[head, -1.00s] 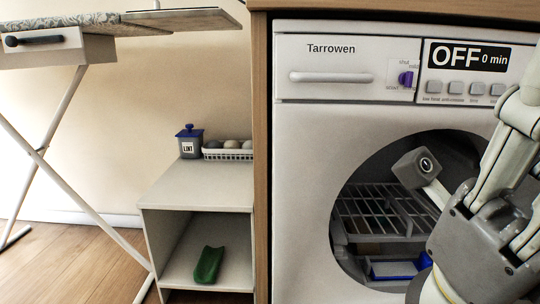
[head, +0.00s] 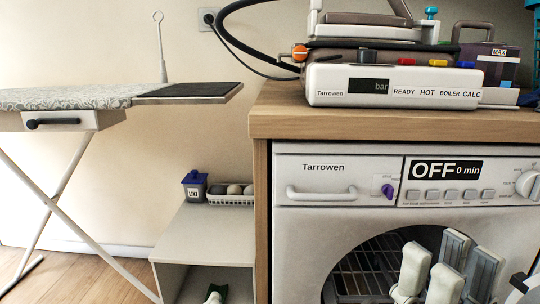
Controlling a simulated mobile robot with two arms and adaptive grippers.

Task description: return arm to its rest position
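My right gripper (head: 436,262) is at the bottom right, in front of the round opening of the Tarrowen dryer (head: 325,225). Its pale and grey fingers point up and stand apart with a gap between them. I see nothing held between them. Its palm and most of the arm are cut off by the lower edge. The gripper covers part of the dark opening and the wire rack (head: 362,268) inside. My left gripper is not in view.
A wooden counter (head: 275,122) above the dryer carries a steam station (head: 340,90) with a hose. An ironing board (head: 70,98) stands left. A low shelf (head: 208,236) holds a lint box (head: 194,189) and a white basket (head: 232,199). Floor shows at lower left.

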